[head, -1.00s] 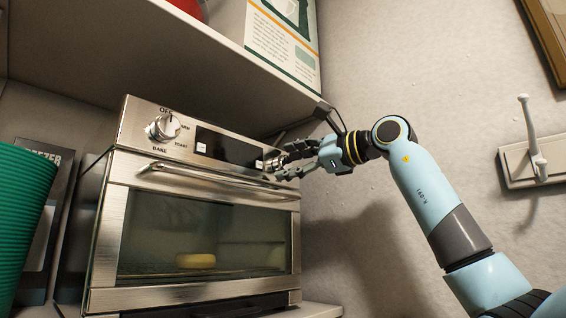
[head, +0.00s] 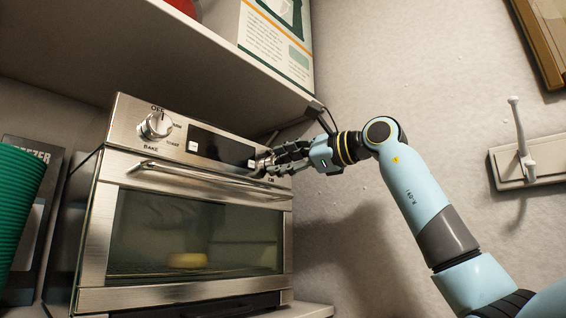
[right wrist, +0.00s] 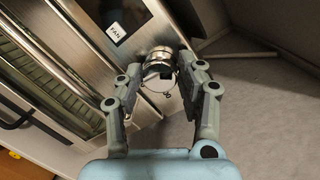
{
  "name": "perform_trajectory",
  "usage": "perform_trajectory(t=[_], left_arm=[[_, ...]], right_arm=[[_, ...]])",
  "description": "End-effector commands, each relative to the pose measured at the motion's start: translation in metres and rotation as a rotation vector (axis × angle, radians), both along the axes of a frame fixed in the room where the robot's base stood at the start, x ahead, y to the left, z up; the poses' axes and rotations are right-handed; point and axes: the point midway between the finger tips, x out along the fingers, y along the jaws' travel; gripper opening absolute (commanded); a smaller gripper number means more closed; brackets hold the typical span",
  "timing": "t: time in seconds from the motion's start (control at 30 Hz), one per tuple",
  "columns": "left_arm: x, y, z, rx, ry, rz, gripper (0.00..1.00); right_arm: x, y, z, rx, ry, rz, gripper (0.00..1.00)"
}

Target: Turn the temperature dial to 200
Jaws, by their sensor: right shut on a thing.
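A steel toaster oven (head: 110,225) stands on a shelf, its control panel tilted in the head view. My right gripper (head: 265,162) is at the right end of the panel, shut on the right-hand dial. In the right wrist view the round metal dial (right wrist: 159,56) sits between the two fingertips, beside the panel's FAN button (right wrist: 114,32). The fingers hide most of this dial in the head view, and its number markings and pointer cannot be read. My left gripper is not in view.
A mode dial (head: 156,125) marked OFF, BAKE and TOAST is at the panel's left. The door handle (head: 190,178) runs just below the panel. An upper shelf (head: 170,60) overhangs the oven. Green stacked cups (head: 18,215) stand at left.

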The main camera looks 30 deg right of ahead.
Motion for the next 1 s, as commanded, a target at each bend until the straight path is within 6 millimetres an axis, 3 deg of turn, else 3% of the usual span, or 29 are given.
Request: perform_trajectory(t=[0.27,1.0], left_arm=[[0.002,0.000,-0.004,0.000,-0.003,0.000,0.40],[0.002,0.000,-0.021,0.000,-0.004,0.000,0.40]], right_arm=[[0.000,0.000,-0.002,0.130,0.046,0.000,0.06],[0.001,-0.001,-0.002,0.782,0.273,0.001,0.06]])
